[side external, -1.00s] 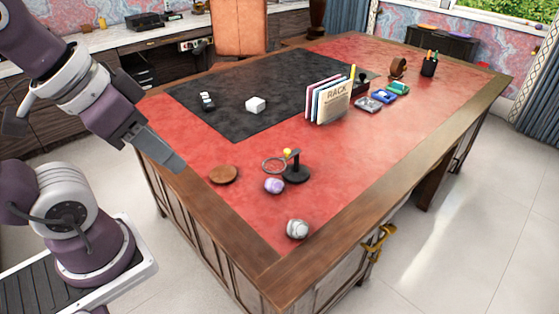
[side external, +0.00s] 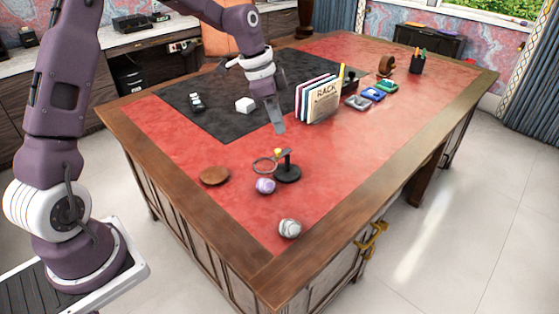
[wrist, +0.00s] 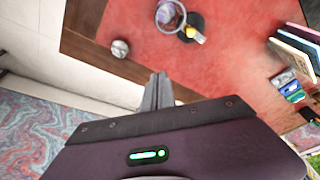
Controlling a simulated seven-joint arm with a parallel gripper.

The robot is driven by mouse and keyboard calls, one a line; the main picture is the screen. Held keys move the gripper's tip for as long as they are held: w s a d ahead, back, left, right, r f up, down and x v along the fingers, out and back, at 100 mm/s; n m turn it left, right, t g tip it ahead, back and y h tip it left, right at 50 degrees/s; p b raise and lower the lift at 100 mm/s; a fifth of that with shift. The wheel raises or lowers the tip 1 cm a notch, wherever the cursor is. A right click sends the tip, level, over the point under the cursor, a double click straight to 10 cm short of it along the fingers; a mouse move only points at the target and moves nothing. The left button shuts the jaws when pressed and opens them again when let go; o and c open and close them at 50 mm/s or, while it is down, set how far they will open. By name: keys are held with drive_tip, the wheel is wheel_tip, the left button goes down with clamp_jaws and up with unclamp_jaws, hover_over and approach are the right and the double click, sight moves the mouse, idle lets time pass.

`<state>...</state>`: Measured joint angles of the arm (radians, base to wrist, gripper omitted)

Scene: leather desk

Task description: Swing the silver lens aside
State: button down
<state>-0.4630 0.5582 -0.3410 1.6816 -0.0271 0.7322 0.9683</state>
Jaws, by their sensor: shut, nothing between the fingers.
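The silver-rimmed round lens (side external: 263,167) is held out to the left of a black stand (side external: 288,173) with a yellow knob (side external: 279,153). A purple ball (side external: 265,186) sits close in front of the lens. In the wrist view the lens (wrist: 180,28) shows at the top, beside the dark stand (wrist: 195,20) and yellow knob (wrist: 199,37), with purple visible within its ring. My gripper (side external: 280,130) is shut and empty, pointing down above the desk. In the side view it appears beyond the stand, apart from the lens.
A brown round coaster (side external: 215,176) lies left of the lens. A grey-white patterned ball (side external: 290,228) sits near the front corner. The rack of upright folders (side external: 318,99) stands right of my gripper. A white cube (side external: 245,105) lies on the dark mat. Red leather right of the stand is clear.

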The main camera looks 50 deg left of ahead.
sight(274, 157)
drive_tip(key=w+f+m+h, duration=0.1)
drive_tip(key=w+f, duration=0.2)
drive_tip(key=f, duration=0.5)
drive_tip(key=w+f, duration=0.3)
drive_tip(key=f, duration=0.4)
drive_tip(key=s+a, duration=0.2)
drive_tip(key=shift+s+a, duration=0.3)
drive_tip(key=shift+a, duration=0.05)
drive_tip(key=shift+a, duration=0.1)
